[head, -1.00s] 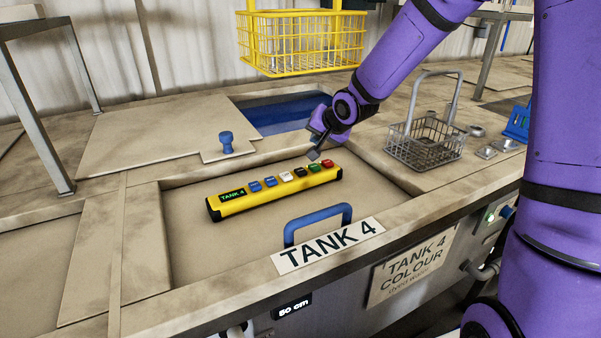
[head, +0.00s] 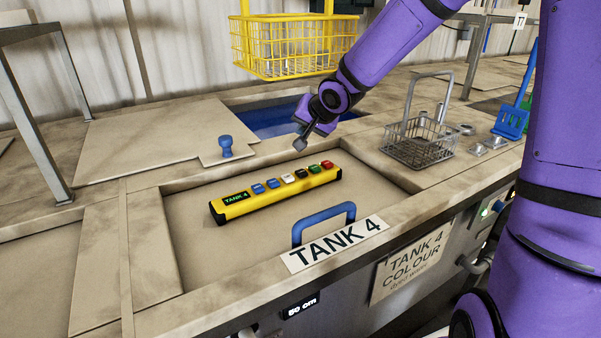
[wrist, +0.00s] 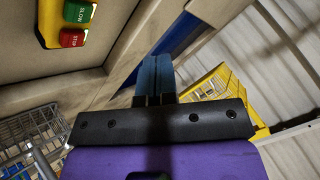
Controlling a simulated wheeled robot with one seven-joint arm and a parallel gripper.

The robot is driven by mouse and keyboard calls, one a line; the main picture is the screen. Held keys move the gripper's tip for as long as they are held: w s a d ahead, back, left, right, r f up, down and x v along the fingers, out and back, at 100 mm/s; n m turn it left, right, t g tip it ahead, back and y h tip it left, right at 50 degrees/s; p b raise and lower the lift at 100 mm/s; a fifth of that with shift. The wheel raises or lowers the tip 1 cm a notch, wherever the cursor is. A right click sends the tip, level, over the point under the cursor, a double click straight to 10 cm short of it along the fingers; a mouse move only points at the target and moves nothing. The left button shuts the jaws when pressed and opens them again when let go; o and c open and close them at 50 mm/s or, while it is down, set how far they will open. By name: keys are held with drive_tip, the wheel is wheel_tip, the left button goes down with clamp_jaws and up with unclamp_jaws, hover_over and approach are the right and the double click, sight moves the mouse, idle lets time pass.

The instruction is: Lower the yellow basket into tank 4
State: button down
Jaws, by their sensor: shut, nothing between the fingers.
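The yellow basket (head: 292,48) hangs upright in the air at the back, above and apart from an opening with blue liquid (head: 275,120). The TANK 4 sign (head: 335,244) is on the front rim, before a recessed beige panel with a blue handle (head: 324,220). A yellow control box (head: 277,190) marked TANK 4 lies on that panel, with a row of coloured buttons. My gripper (head: 301,144) is shut and empty, just behind the box's right end and above the rim. In the wrist view its blue fingers (wrist: 154,77) are together; the basket (wrist: 212,92) is partly hidden behind the gripper.
A grey wire basket (head: 420,145) stands on the bench at right, with a blue tool (head: 511,121) beyond. A beige lid with a blue knob (head: 225,143) lies left of the opening. A metal frame (head: 35,110) stands at far left. A 50 cm display (head: 301,306) is in front.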

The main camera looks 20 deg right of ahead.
sight(304, 172)
drive_tip(key=shift+f, duration=0.1)
drive_tip(key=shift+f, duration=4.3)
drive_tip(key=shift+f, duration=0.2)
drive_tip(key=shift+f, duration=0.25)
